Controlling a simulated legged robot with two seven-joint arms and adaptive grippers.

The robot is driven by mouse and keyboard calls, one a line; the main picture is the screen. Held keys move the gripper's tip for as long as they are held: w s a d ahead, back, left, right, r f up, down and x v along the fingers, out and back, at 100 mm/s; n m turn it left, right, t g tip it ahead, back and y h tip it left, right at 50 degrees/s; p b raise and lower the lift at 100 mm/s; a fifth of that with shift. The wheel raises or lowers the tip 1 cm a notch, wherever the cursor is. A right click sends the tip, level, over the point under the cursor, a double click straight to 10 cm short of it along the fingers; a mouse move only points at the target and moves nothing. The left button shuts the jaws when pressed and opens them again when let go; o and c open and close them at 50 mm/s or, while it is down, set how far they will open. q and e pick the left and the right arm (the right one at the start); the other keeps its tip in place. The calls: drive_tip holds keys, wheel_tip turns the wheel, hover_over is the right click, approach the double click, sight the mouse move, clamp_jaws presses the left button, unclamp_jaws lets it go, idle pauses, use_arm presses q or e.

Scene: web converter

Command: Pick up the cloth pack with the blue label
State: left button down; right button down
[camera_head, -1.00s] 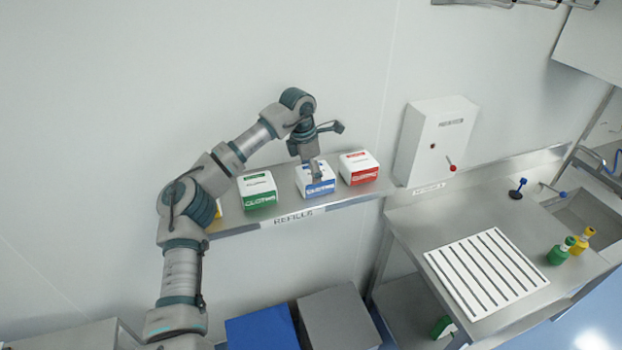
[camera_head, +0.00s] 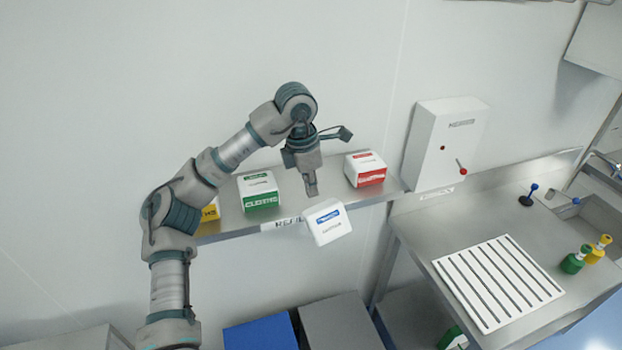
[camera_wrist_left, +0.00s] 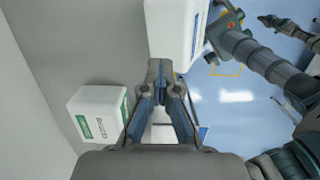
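The white cloth pack with the blue label (camera_head: 327,222) is tilted at the shelf's front edge and juts out past it. My left gripper (camera_head: 312,188) is just above and behind the pack. In the left wrist view its fingers (camera_wrist_left: 160,72) come together at the tips, in front of the pack's lower edge (camera_wrist_left: 172,30). I cannot tell whether the tips touch the pack or have an edge of it between them. My right gripper does not show.
On the shelf (camera_head: 232,221) stand a green-labelled pack (camera_head: 258,190) to the left, a red-labelled pack (camera_head: 365,168) to the right and a partly hidden yellow one (camera_head: 209,212). A wall box (camera_head: 440,140) is further right. A blue bin (camera_head: 262,335) and grey bin (camera_head: 340,325) are below.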

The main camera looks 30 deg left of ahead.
use_arm(q)
drive_tip(key=s, duration=0.1)
drive_tip(key=s+d, duration=0.2)
drive_tip(key=shift+s+d+r, duration=0.15)
drive_tip(key=shift+s+r, duration=0.15)
drive_tip(key=shift+s, duration=0.7)
drive_tip(key=shift+c, duration=1.9)
unclamp_jaws()
drive_tip(key=shift+d+r, duration=0.1)
drive_tip(key=shift+d, duration=0.05)
wheel_tip(320, 180, up, 11)
hover_over(312, 220)
drive_tip(key=s+a, duration=0.1)
drive_tip(key=s, duration=0.2)
drive_tip(key=shift+w+r, duration=0.1)
drive_tip(key=shift+w, duration=0.15)
drive_tip(key=shift+o, duration=1.1)
drive_tip(key=shift+r, duration=0.25)
drive_tip(key=shift+f, duration=0.1)
